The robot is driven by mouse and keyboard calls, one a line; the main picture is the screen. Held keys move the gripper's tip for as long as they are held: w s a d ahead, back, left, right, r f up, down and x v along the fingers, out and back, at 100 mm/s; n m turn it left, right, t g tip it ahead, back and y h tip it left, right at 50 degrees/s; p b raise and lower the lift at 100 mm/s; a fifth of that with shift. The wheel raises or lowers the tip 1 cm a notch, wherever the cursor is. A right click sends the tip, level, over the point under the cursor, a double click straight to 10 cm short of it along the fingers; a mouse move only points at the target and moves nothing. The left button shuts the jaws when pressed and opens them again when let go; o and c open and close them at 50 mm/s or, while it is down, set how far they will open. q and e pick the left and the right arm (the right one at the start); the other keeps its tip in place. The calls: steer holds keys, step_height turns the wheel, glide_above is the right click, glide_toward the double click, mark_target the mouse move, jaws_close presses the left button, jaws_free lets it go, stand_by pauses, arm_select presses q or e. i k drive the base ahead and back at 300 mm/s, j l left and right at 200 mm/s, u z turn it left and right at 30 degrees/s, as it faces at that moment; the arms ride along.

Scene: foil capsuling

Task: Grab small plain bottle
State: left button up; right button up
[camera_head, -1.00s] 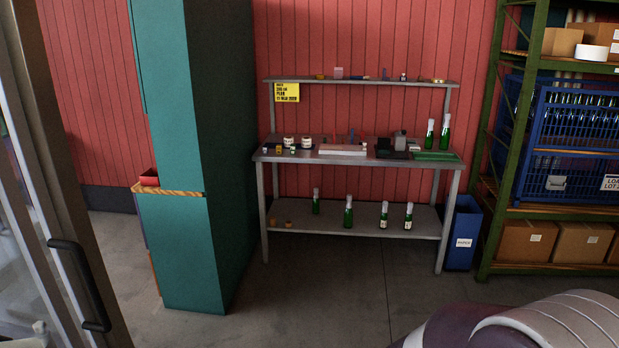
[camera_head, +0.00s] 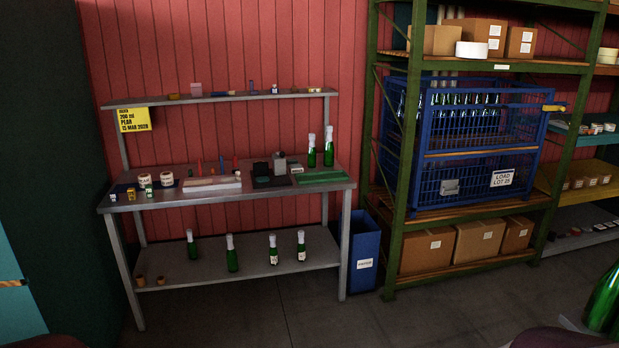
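Several green bottles with pale foil tops stand upright on the lower shelf (camera_head: 210,275) of the steel bench. The left two, a farther bottle (camera_head: 192,248) and a nearer bottle (camera_head: 232,258), show no label. The right two, a bottle (camera_head: 273,252) and another bottle (camera_head: 301,247), carry small pale labels. Two more green bottles stand at the right of the bench top: a taller bottle (camera_head: 328,150) and a shorter bottle (camera_head: 311,155). I cannot tell clearly whether these have labels. Neither of my grippers is in view.
A blue bin (camera_head: 364,262) stands right of the bench. A green rack (camera_head: 398,190) holds a blue crate (camera_head: 432,182) and cardboard boxes (camera_head: 427,250). Part of a green bottle (camera_head: 605,300) shows close at lower right. The floor (camera_head: 240,318) before the bench is clear.

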mark_target(311, 155)
steer(key=i+j, duration=0.1)
steer(key=i, duration=2.15)
steer(key=i+l+z, duration=0.25)
steer(key=i, duration=0.55)
steer(key=i+j+z, duration=0.25)
steer(key=i, duration=0.55)
steer(key=l, duration=0.1)
